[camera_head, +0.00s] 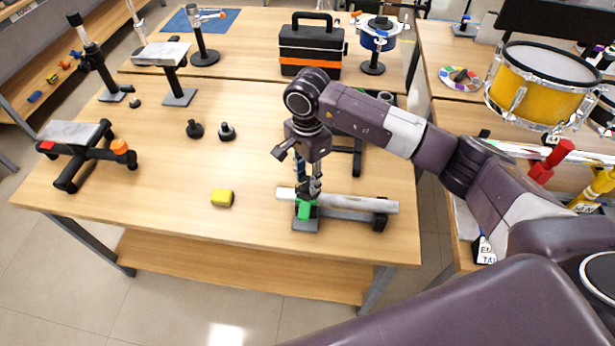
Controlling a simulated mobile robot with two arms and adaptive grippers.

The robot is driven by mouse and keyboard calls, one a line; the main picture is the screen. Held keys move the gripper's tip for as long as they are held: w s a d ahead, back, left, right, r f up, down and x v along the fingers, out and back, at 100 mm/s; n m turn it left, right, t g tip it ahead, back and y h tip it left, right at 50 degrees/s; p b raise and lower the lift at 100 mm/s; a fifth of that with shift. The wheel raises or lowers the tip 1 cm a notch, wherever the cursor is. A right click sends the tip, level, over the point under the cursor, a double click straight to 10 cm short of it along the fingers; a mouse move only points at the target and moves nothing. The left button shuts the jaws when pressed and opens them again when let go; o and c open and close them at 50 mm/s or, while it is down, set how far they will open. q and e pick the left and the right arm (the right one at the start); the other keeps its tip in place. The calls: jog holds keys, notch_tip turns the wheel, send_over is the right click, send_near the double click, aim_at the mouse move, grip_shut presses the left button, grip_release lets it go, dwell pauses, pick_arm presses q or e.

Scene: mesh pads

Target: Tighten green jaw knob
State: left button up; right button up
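The green jaw knob (304,211) is a small green part near the front of the wooden table, at the left part of a clamp-like fixture. A pale grey bar (350,203) lies across this fixture, with a dark foot (380,220) at its right end and a grey base plate (306,226) below the green part. My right gripper (310,192) points down from above, its fingertips at the bar and just over the green part. The fingers hide part of the green part, so I cannot tell whether they grip it. My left gripper is not in view.
A black and orange toolbox (311,46) is at the back. A yellow drum (537,84) stands at the right. The table's front left is clear.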

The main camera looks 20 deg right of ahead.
jog(key=c, duration=0.4)
